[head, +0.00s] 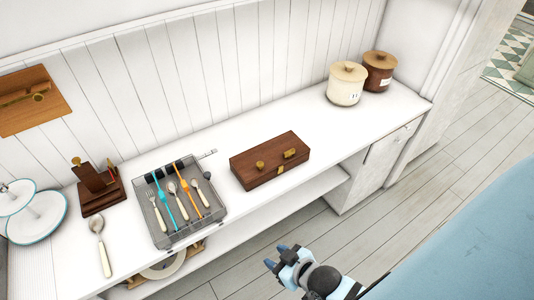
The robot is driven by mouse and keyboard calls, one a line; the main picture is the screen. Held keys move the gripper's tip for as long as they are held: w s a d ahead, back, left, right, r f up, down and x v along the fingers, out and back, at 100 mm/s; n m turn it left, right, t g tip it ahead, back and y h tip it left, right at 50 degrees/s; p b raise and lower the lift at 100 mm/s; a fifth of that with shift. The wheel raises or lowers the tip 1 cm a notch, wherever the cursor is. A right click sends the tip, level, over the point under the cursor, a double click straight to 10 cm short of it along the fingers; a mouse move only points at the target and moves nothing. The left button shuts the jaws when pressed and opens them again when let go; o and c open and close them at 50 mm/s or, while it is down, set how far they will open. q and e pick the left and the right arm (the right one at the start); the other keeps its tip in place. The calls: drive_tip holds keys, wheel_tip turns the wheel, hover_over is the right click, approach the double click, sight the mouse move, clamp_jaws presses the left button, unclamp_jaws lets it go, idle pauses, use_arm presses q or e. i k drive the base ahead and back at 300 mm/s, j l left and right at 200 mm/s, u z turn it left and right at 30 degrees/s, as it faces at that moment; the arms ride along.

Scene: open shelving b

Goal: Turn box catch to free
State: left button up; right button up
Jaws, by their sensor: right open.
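A dark brown wooden box (254,174) lies on the white counter (235,132), right of the middle. On its top are a round brass knob (260,165) and a short brass bar (290,153). A small brass piece (280,169) sits on its front edge. I cannot tell for sure which brass part is the catch. My right gripper (276,256) is open and empty, in front of the counter and well below the box in the picture, touching nothing. My left gripper is not in view.
Left of the box stands a wire tray (163,237) of cutlery. Further left are a wooden stand (98,201), a loose spoon (101,247) and a tiered plate stand (50,229). Two lidded jars, one cream (345,88) and one brown (378,72), stand at the right end.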

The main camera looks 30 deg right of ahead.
sight(289, 154)
drive_tip(key=z, duration=1.2)
